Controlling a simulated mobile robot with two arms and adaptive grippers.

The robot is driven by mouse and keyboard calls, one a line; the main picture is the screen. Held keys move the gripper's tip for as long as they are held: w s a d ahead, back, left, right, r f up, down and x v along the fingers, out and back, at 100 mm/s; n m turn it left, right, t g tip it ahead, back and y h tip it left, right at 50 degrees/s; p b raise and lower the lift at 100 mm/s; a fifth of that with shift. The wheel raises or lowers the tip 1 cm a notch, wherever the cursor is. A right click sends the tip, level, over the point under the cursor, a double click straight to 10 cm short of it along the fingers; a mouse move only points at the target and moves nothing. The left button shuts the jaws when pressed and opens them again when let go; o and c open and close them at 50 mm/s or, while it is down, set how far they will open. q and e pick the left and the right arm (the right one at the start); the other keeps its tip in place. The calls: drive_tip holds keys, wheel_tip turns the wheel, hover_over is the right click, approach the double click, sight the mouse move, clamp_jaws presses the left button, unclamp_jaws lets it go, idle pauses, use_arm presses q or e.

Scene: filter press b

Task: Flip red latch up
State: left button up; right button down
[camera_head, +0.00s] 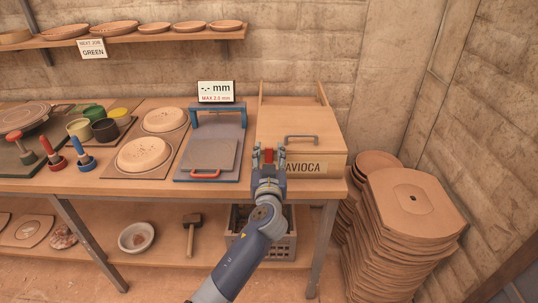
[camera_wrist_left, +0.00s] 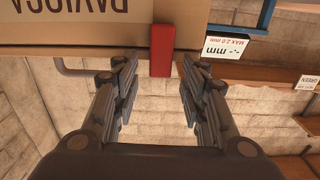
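In the left wrist view, which shows the scene upside down, the red latch (camera_wrist_left: 161,52) overlaps the box's edge beside the printed label (camera_wrist_left: 75,8). My left gripper (camera_head: 268,161) is right in front of it. The wrist view shows the left gripper (camera_wrist_left: 158,75) open, with one finger on each side of the latch and a visible gap to both. Nothing is held. My right gripper is not in view.
A blue-framed press (camera_head: 217,110) with a red handle (camera_head: 205,176) stands left of the box. Round clay pieces, cups and stamps fill the table's left. A grey crate (camera_head: 283,248) sits below. Stacked boards (camera_head: 415,205) stand at the right.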

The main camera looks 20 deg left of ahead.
use_arm(q)
drive_tip(key=v, duration=1.2)
idle(0.4)
wheel_tip(320, 180, down, 22)
drive_tip(key=s+d+m+g+h, duration=0.2)
drive_tip(key=m+g+h, duration=0.1)
drive_tip(key=m+g, duration=0.1)
drive_tip(key=s+f+m+g+h, duration=0.15)
drive_tip(key=s+f, duration=0.25)
drive_tip(key=f, duration=0.5)
drive_tip(key=s+f+g, duration=0.3)
drive_tip(key=s+f, duration=0.2)
drive_tip(key=f, duration=0.3)
drive_tip(key=s+a+f+g, duration=0.2)
drive_tip(key=s+f, duration=0.6)
drive_tip(key=s, duration=0.1)
drive_tip(key=s+a+f+g, duration=0.3)
drive_tip(key=s+f, duration=0.6)
drive_tip(key=s, duration=0.1)
drive_tip(key=s+a+f+g, duration=0.1)
drive_tip(key=s+a+f, duration=0.1)
drive_tip(key=s, duration=0.7)
drive_tip(key=s+a+f+g, duration=0.2)
drive_tip(key=s+f, duration=0.2)
drive_tip(key=s, duration=0.6)
drive_tip(key=shift+a, duration=0.35)
drive_tip(key=shift+f+h, duration=0.15)
drive_tip(key=shift+h, duration=0.1)
